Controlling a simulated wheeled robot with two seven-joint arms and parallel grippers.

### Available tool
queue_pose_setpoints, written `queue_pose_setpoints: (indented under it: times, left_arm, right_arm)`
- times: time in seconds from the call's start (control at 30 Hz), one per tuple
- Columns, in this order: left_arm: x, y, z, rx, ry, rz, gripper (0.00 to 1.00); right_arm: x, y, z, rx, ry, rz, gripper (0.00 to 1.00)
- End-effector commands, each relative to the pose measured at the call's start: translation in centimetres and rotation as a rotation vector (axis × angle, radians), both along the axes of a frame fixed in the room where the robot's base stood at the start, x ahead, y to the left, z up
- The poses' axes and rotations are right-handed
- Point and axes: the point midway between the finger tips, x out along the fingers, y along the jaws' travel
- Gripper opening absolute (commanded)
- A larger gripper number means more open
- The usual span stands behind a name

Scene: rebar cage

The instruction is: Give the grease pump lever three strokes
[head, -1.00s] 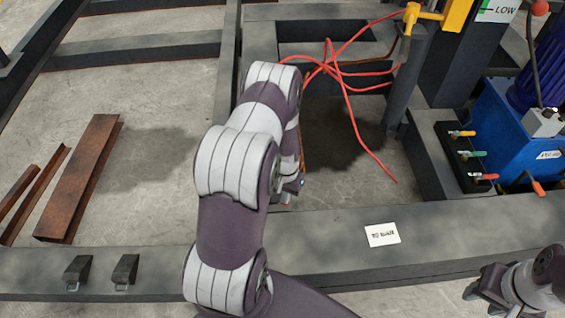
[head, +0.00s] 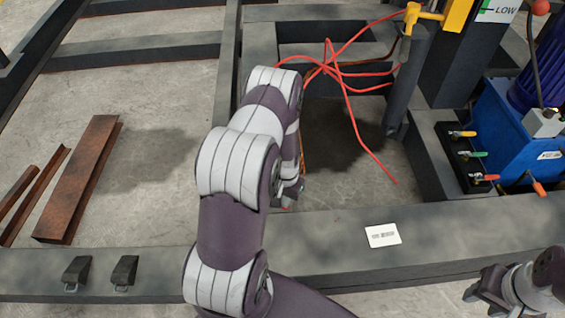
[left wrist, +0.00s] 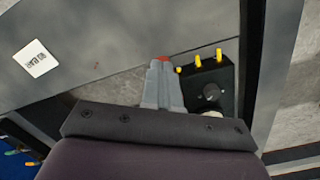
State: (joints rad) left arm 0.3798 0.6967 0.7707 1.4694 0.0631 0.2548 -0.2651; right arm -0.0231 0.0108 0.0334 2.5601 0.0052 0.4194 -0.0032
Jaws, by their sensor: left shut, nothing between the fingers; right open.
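My left gripper (left wrist: 162,66) is shut and empty in the left wrist view, its grey fingers pointing away over the frame beam. Beside the fingertips, on the right, is a black block (left wrist: 226,76) with several yellow pegs and a dark round spot. A small red tip (left wrist: 178,70) shows right against the fingers; whether they touch, I cannot tell. I cannot make out for certain which part is the grease pump lever. In the head view my left arm hides this block and most of the left gripper (head: 290,196). My right gripper (head: 480,287) is open at the lower right.
A dark beam (head: 330,240) with a white label (head: 382,235) crosses the front. A blue unit (head: 530,140) and a black valve panel (head: 470,165) with coloured handles stand at right. Red hoses (head: 345,90) hang behind my left arm. Rusty steel pieces (head: 85,180) lie on the left floor.

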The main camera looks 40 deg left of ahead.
Motion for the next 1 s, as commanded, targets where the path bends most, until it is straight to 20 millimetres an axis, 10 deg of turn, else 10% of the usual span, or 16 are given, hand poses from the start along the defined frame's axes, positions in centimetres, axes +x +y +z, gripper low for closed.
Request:
queue_pose_setpoints:
  times: [0.63, 1.0]
  left_arm:
    - [4.5, 3.8, 9.5, 0.002, -0.003, 0.001, 0.0]
    - [5.2, 4.4, 10.7, 0.001, -0.002, 0.0, 0.0]
  right_arm:
    - [0.0, 0.0, 5.8, 0.0, 0.0, 0.0, 0.43]
    - [0.0, 0.0, 6.2, 0.0, 0.0, 0.0, 0.43]
